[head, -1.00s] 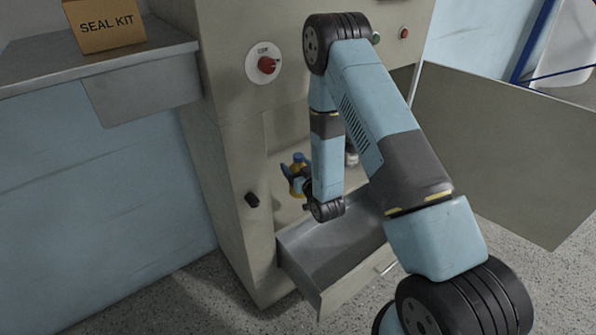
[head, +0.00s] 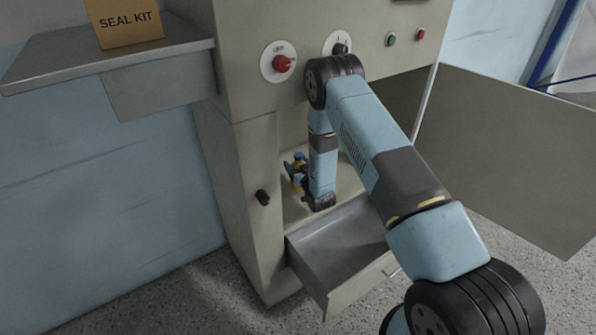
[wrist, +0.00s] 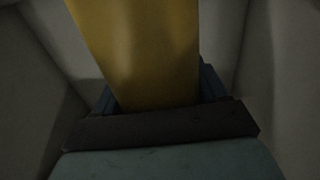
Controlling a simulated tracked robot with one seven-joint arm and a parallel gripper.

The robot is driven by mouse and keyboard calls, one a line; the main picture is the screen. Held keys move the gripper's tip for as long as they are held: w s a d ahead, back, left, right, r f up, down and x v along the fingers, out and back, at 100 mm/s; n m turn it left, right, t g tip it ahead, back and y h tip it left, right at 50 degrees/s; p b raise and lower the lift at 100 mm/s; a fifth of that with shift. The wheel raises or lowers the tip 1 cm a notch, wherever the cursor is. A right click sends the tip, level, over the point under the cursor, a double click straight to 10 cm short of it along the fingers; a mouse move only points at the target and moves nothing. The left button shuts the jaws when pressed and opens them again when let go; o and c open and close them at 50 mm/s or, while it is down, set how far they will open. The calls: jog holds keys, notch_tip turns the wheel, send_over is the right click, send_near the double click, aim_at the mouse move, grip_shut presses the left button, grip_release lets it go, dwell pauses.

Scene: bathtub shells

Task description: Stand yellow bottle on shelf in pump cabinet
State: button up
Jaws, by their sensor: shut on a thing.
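The yellow bottle (wrist: 140,50) fills the upper middle of the wrist view, between the blue fingers of my gripper (wrist: 160,98). The bottle looks about upright over the cabinet's inner shelf (head: 295,208). Whether its base touches the shelf I cannot tell. My arm hides much of the cabinet's inside.
An open drawer (head: 335,245) juts out below the opening. The cabinet door (head: 510,150) stands open at the right. A red knob (head: 282,64) is on the panel above. A seal kit box (head: 128,22) sits on the grey side counter (head: 60,68) at the left.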

jog(key=shift+w+f, duration=0.1)
jog(key=shift+f, duration=1.5)
jog(key=o, duration=1.8)
jog(key=shift+f, duration=0.1)
jog(key=shift+c, duration=0.2)
jog(key=v, duration=1.2)
